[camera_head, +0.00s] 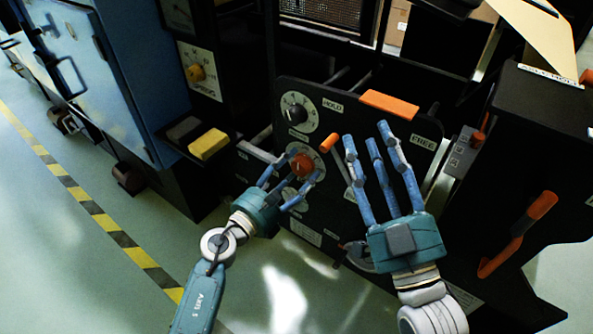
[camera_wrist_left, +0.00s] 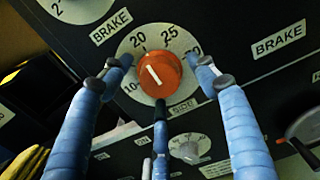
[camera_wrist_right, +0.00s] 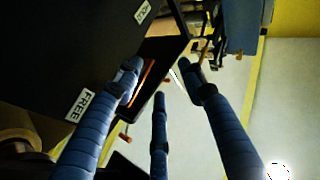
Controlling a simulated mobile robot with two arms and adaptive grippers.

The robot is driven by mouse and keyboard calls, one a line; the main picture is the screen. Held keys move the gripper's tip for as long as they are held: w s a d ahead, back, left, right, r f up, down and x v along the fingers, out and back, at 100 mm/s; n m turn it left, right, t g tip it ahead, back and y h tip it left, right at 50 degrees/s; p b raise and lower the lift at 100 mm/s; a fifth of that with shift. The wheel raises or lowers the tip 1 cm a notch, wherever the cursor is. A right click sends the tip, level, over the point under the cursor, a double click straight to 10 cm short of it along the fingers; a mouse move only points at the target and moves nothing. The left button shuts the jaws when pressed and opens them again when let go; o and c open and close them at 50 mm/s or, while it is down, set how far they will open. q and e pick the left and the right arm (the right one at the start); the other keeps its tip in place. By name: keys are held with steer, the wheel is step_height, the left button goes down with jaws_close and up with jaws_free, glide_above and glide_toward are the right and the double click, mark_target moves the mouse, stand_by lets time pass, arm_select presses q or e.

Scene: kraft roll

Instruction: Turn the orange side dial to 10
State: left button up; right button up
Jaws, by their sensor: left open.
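The orange side dial (camera_head: 301,165) sits on the dark panel and is part covered by my left fingers in the head view. In the left wrist view the dial (camera_wrist_left: 160,73) has a white pointer line slanting up and left. Its white scale plate shows 10 at lower left, 20 and 25 above and a part-hidden 30 at right; a finger covers the stretch between 10 and 20. My left gripper (camera_head: 298,173) is open, its fingers spread around the dial; contact cannot be told. My right gripper (camera_head: 370,138) is open and empty in front of the panel's right part.
An orange-tipped lever (camera_head: 328,143) stands close to the right of my left fingers. A grey-knobbed dial (camera_wrist_left: 189,152) lies below. An orange handle (camera_head: 541,204) is at far right.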

arm_select(q)
steer(key=c, duration=1.2)
steer(key=shift+o, duration=0.2)
